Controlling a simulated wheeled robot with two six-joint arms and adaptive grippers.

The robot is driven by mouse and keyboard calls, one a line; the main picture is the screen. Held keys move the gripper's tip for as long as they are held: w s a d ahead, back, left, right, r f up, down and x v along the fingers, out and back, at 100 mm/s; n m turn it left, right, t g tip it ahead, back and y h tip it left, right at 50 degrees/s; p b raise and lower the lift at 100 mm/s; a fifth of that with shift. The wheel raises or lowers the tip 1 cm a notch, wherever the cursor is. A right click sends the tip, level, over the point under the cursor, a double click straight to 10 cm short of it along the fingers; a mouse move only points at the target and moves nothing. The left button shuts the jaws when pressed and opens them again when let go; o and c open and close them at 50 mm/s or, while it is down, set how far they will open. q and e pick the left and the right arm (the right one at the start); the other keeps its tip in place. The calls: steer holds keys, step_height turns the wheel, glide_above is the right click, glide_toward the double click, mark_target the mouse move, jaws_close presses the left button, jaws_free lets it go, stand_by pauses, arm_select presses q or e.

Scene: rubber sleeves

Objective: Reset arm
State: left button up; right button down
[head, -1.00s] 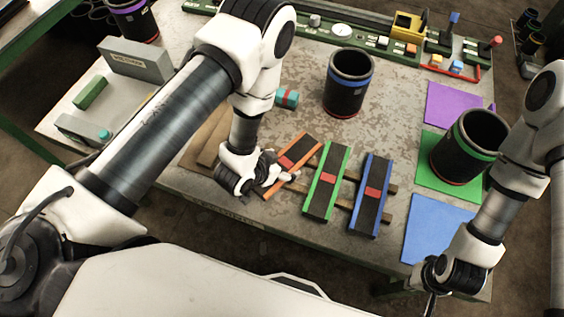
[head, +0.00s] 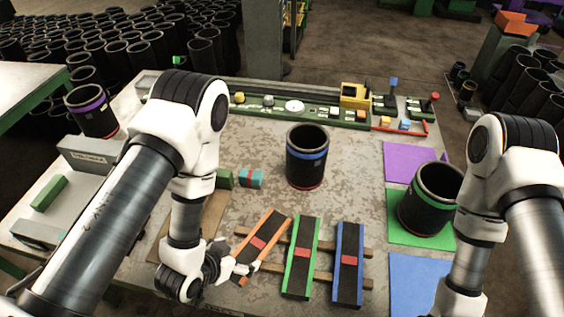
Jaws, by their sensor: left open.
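My left gripper (head: 232,268) is open near the lower end of the orange-edged strip (head: 260,244) on the table; I cannot tell whether it touches it. My right arm comes in at the right edge, and its gripper is below the picture. A black sleeve with a blue band (head: 307,158) stands upright mid-table. A black sleeve with a green band (head: 430,200) stands on the green mat (head: 402,230). A black sleeve with a purple band (head: 92,112) stands at the far left.
Green-edged (head: 300,258) and blue-edged (head: 348,264) strips lie on wooden slats. The purple mat (head: 412,160) and blue mat (head: 415,280) are bare. A green control panel (head: 270,110) runs along the back. A cyan-and-red block (head: 251,179) lies behind the strips.

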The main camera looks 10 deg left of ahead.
arm_select(q)
steer(key=s+a+f+n+g+y, duration=0.1)
steer(key=s+a, duration=0.1)
steer(key=s+a+f+g, duration=0.1)
steer(key=s+f, duration=0.1)
steer(key=shift+s+a+f+n+g+y, duration=0.1)
steer(key=shift+a+f+n+g+y, duration=0.2)
steer(key=shift+a+n+y, duration=0.1)
steer(key=s+a+f+n+g+y, duration=0.25)
steer(key=s+a+g, duration=0.2)
steer(key=s, duration=0.45)
step_height(320, 180, down, 7)
steer(key=s+b, duration=0.1)
steer(key=b, duration=0.5)
steer(key=shift+s+f+n+g+h+b, duration=0.15)
steer(key=shift+f+n+g+h+b, duration=0.05)
steer(key=shift+n+g+h+b, duration=0.2)
steer(key=shift+a, duration=0.1)
